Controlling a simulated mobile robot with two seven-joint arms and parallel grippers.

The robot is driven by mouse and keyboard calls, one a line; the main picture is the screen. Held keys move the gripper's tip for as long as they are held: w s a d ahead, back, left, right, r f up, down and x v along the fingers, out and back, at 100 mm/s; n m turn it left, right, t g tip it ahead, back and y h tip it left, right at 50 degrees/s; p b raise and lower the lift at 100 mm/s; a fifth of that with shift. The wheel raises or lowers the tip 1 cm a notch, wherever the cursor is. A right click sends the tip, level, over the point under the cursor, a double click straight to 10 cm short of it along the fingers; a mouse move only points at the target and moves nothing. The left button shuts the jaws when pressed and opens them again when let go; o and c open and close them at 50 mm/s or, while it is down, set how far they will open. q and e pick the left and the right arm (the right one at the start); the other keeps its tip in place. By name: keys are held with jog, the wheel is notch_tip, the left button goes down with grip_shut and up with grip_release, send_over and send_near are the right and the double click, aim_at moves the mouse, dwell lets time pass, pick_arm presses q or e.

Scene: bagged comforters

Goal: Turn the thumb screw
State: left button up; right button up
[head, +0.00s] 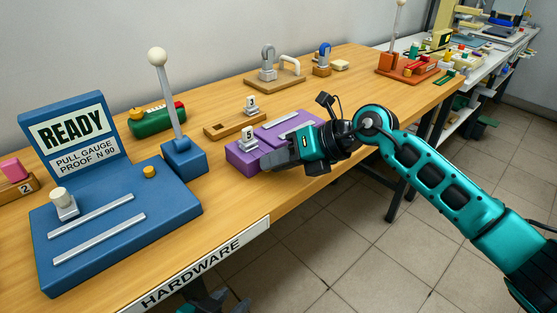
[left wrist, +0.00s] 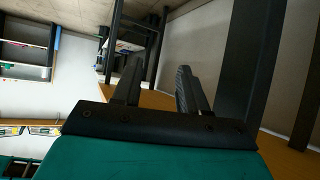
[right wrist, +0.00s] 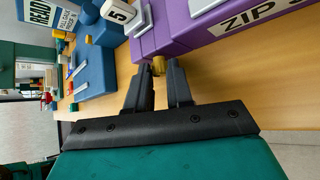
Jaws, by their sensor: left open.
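The brass thumb screw (right wrist: 158,66) sticks out of the side of the purple fixture (right wrist: 190,30) in the right wrist view. My right gripper (right wrist: 159,75) has its fingertips on either side of the screw and appears shut on it. In the head view, my right gripper (head: 272,160) is at the near side of the purple fixture (head: 243,154) and hides the screw. My left gripper (head: 218,303) is low, in front of and below the table edge. In the left wrist view, its fingers (left wrist: 158,80) are apart with nothing between them.
A blue pull gauge (head: 120,235) with a READY sign stands left on the wooden table (head: 240,205). A blue block with a white-knobbed lever (head: 183,158), a green device (head: 157,119) and a wooden holder (head: 232,125) are nearby. The floor in front is clear.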

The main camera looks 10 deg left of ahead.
grip_shut()
pick_arm(q)
jog(key=shift+r, duration=0.1)
pick_arm(e)
jog(key=shift+r, duration=0.1)
jog(key=shift+r+t+h+p, duration=0.15)
jog(key=shift+t+h+p, duration=0.15)
jog(key=shift+p, duration=0.3)
jog(key=shift+s+a+n+t+h+p, duration=0.2)
jog(key=shift+n+t+h+p, duration=0.3)
jog(key=shift+n+p, duration=0.25)
jog(key=shift+s+n+t+h, duration=0.1)
jog(key=shift+n+t+h, duration=0.15)
jog(key=shift+t+h, duration=0.2)
jog(key=shift+s+a+t+h, duration=0.1)
jog(key=shift+a+t+h, duration=0.05)
jog(key=shift+t+h, duration=0.15)
jog(key=shift+n+t+h+b, duration=0.25)
jog(key=shift+n+t+b, duration=0.1)
jog(key=shift+n+b, duration=0.1)
pick_arm(q)
jog(key=shift+a+r, duration=0.2)
jog(key=shift+r, duration=0.1)
pick_arm(e)
jog(key=shift+s, duration=0.1)
